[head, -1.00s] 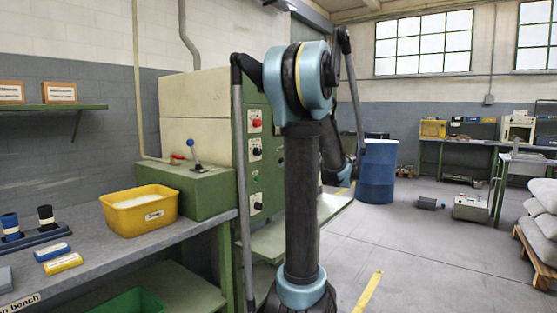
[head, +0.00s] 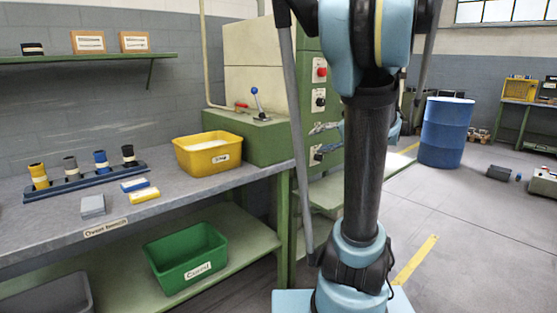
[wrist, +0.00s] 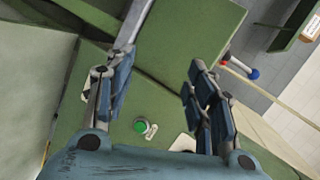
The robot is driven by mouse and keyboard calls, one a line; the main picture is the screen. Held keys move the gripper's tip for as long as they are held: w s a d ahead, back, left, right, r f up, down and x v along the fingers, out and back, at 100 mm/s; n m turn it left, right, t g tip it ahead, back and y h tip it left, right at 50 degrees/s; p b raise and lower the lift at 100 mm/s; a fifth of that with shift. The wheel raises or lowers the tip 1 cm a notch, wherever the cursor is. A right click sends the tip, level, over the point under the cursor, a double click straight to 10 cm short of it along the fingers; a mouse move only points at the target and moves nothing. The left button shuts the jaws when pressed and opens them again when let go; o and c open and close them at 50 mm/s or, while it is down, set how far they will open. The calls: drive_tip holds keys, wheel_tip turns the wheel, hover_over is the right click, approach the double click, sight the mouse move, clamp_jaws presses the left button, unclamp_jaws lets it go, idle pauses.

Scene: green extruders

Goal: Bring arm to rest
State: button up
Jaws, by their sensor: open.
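My arm (head: 365,160) stands upright in the middle of the head view, with its upper joint cut off by the top edge. My gripper (head: 317,140) shows partly behind the arm, pointing left in front of the green machine's control panel. Its fingers are apart with nothing between them. In the wrist view my gripper (wrist: 162,70) is open and empty, its blue pads apart in front of the green machine (wrist: 185,35). A green button (wrist: 140,126) lies beyond the gap between the fingers. I cannot tell the exact distance to the panel.
A bench at left holds a yellow bin (head: 208,155), a dark rack (head: 85,182) of spools and small blocks. A green bin (head: 187,257) sits on its lower shelf. The machine's lever (head: 257,103) stands behind. A blue barrel (head: 446,132) is at right. Floor at right is largely open.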

drive_tip(key=s+a+f+n+g+h, duration=0.1)
drive_tip(key=s+a+f+g+h, duration=0.1)
drive_tip(key=s+f, duration=0.45)
drive_tip(key=s+a+f+n+g+h, duration=0.2)
drive_tip(key=s+a+f, duration=0.1)
drive_tip(key=s+f, duration=0.3)
drive_tip(key=s+d+f+n+g+h, duration=0.1)
drive_tip(key=s+d+f+h, duration=0.2)
drive_tip(key=s, duration=0.3)
drive_tip(key=s+d+f+n+h, duration=0.1)
drive_tip(key=s+d+f+h, duration=0.2)
drive_tip(key=s+d+f, duration=0.1)
drive_tip(key=s+f, duration=0.1)
drive_tip(key=s, duration=0.1)
drive_tip(key=shift+s+f+g+h, duration=0.3)
drive_tip(key=shift+s+f+g, duration=0.05)
drive_tip(key=shift+s+g, duration=0.05)
drive_tip(key=shift+w+f, duration=0.2)
drive_tip(key=shift+w, duration=0.25)
